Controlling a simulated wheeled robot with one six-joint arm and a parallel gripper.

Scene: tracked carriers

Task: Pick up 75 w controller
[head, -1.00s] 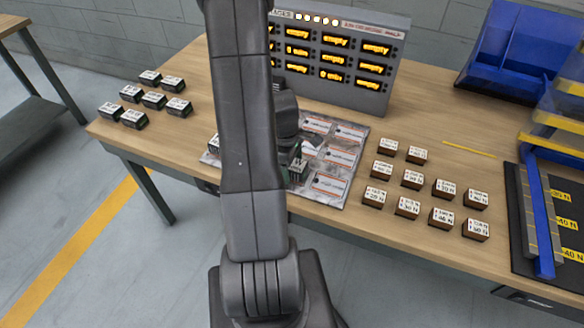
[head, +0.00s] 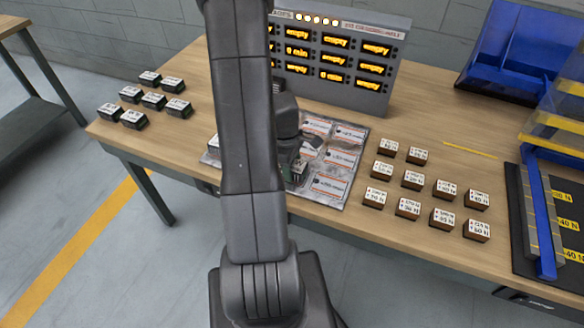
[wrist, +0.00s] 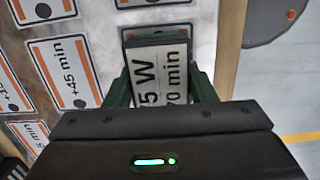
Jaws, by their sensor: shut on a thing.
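The controller (wrist: 158,75) is a small dark block with a white label on top. In the head view my arm hides most of my gripper (head: 298,172), which is low over the silver mat (head: 345,200). I cannot tell whether the controller still touches the mat.
Printed cards lie on the mat. Several dark labelled blocks (head: 154,101) stand at the left and several brown labelled blocks (head: 408,208) at the right. A grey display panel (head: 345,55) stands behind. A blue bin (head: 510,50) is at the back right.

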